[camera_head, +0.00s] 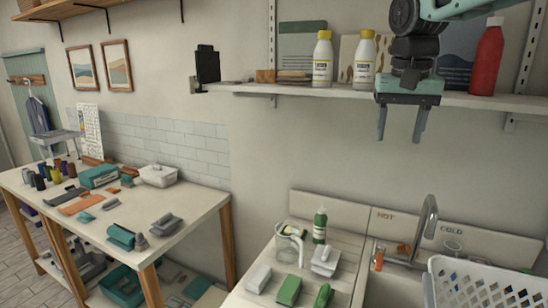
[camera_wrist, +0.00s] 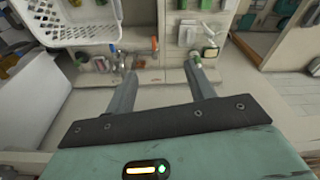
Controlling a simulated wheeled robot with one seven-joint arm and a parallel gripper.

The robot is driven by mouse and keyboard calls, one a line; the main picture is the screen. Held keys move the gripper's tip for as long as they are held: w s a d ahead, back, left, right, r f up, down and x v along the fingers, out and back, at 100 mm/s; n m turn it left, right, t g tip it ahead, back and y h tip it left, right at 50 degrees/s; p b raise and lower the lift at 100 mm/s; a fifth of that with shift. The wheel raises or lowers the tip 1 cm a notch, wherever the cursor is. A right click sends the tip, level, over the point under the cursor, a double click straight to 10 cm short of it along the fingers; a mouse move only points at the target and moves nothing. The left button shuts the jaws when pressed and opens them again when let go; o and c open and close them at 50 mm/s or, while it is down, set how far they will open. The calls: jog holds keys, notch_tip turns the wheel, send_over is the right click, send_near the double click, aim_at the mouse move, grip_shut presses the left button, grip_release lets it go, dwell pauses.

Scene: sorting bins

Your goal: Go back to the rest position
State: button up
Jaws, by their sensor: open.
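My gripper (camera_head: 402,125) hangs in front of the wall shelf at the upper right of the head view, fingers pointing down. Its two grey fingers are apart with nothing between them. In the wrist view my gripper (camera_wrist: 162,82) also shows open and empty, above the sink counter. The gripper hides part of the shelf and of what stands behind it.
The wall shelf (camera_head: 470,99) holds two white bottles with yellow caps (camera_head: 322,60) and a red bottle (camera_head: 487,58). Below are a sink with a tap (camera_head: 430,215), a white basket (camera_head: 485,285) and a counter with several items. A cluttered table (camera_head: 190,205) stands left.

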jog(key=s+a+f+n+g+y+b, duration=0.1)
jog(key=s+a+f+n+b, duration=0.2)
jog(key=s+a+f, duration=0.45)
jog(key=s+a+f+n+b, duration=0.2)
jog(key=s+a+f+n, duration=0.15)
jog(key=s+f, duration=0.55)
jog(key=s+f+n+b, duration=0.4)
jog(key=s+f, duration=1)
jog(key=s, duration=0.1)
jog(key=shift+d+g, duration=0.15)
jog(key=shift+g, duration=0.25)
